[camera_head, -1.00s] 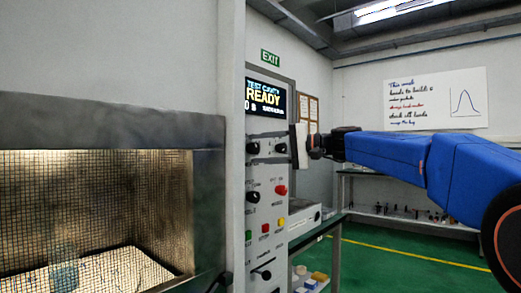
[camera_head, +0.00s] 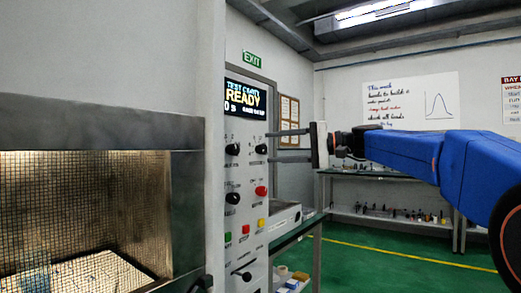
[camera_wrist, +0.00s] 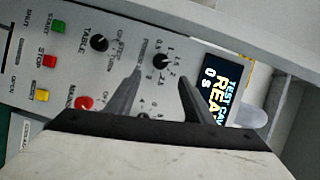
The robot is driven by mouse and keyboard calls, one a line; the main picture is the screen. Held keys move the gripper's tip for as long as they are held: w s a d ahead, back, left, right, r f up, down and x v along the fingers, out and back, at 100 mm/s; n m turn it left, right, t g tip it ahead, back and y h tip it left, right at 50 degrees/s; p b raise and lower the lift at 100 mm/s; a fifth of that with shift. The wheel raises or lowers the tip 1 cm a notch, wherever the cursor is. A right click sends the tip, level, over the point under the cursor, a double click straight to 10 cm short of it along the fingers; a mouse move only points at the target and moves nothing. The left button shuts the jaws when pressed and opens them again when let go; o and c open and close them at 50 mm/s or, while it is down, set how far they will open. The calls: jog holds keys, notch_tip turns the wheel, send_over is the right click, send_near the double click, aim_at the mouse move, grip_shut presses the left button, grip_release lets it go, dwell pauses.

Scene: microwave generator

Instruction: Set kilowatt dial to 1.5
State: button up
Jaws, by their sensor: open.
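The kilowatt dial appears to be the black knob (camera_wrist: 160,61) with small numbers around it, nearest the screen in the wrist view. It seems to match the upper left knob (camera_head: 232,149) in the head view. Its exact setting is too small to read. My gripper (camera_wrist: 160,75) is open and empty. In the wrist view its fingertips lie either side of the dial's line, pointing at the panel. In the head view my gripper (camera_head: 269,145) has one finger above and one below the height of the upper right knob (camera_head: 261,149). Contact cannot be told.
The control panel also has a table knob (camera_wrist: 99,43), a red knob or button (camera_wrist: 84,103), and green, red and yellow buttons (camera_head: 245,229). A lit screen (camera_head: 245,98) reads READY. The meshed cavity (camera_head: 85,215) stands left. A bench (camera_head: 300,232) stands right of the panel.

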jog(key=shift+v, duration=2.95)
jog(key=s+d+f+h, duration=0.5)
jog(key=s+f, duration=0.7)
jog(key=f, duration=0.4)
jog(key=s+d+f+n+h, duration=0.1)
jog(key=s+d+f+h, duration=0.4)
jog(key=s+f, duration=0.7)
jog(key=s+d+f+h, duration=0.5)
jog(key=s+f, duration=0.7)
jog(key=f, duration=1)
jog(key=shift+d+h, duration=0.25)
jog(key=shift+h, duration=0.65)
jog(key=shift+r, duration=0.1)
